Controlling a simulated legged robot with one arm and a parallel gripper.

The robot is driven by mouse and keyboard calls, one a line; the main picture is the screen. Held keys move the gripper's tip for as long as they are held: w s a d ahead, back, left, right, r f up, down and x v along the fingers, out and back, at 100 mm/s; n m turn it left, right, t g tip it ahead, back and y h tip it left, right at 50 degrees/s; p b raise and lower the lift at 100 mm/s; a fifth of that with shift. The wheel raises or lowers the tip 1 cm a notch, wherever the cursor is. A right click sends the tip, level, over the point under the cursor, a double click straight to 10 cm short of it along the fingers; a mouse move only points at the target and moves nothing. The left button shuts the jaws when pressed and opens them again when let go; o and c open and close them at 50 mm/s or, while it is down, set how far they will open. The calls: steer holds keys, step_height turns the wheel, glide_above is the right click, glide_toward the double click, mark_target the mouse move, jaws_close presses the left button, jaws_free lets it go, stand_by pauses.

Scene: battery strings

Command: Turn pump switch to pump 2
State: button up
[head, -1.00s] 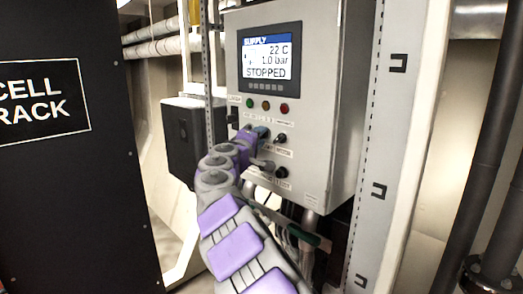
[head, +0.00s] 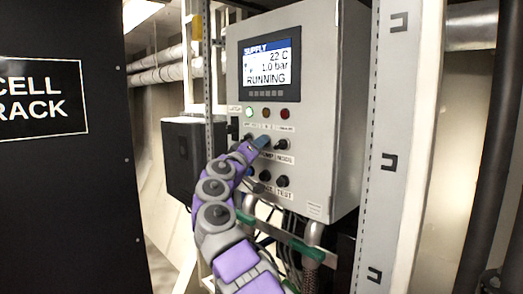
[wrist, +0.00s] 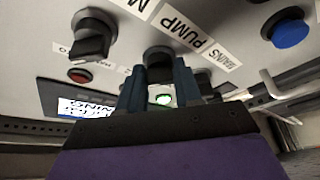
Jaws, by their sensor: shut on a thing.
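The pump switch (wrist: 158,58) is a black rotary knob above a PUMP label on the grey control panel (head: 318,120). In the wrist view the knob is between the two blue-grey fingers of my gripper (wrist: 160,85). In the head view my gripper (head: 259,143) is at the knob and hides most of it. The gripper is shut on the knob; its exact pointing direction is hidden. The panel's screen (head: 266,68) reads SUPPLY, 22 C, 1.0 bar, RUNNING. The green lamp (head: 249,112) is lit.
The mode knob (head: 282,145) is just right of my gripper, with more knobs below. A blue button (wrist: 288,30) shows in the wrist view. A black cell rack (head: 65,190) stands left. Pipes and cables hang under the panel.

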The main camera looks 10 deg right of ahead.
steer(key=shift+w+a, duration=0.1)
steer(key=shift+a, duration=0.2)
stand_by(0.4)
steer(key=o, duration=0.7)
steer(key=shift+a+f, duration=0.1)
steer(key=o, duration=0.3)
steer(key=shift+a, duration=0.3)
steer(key=shift+o, duration=0.2)
steer(key=b+v, duration=0.6)
steer(key=v, duration=1.1)
steer(key=shift+a+f, duration=0.25)
steer(key=shift+f, duration=0.05)
steer(key=shift+d, duration=0.1)
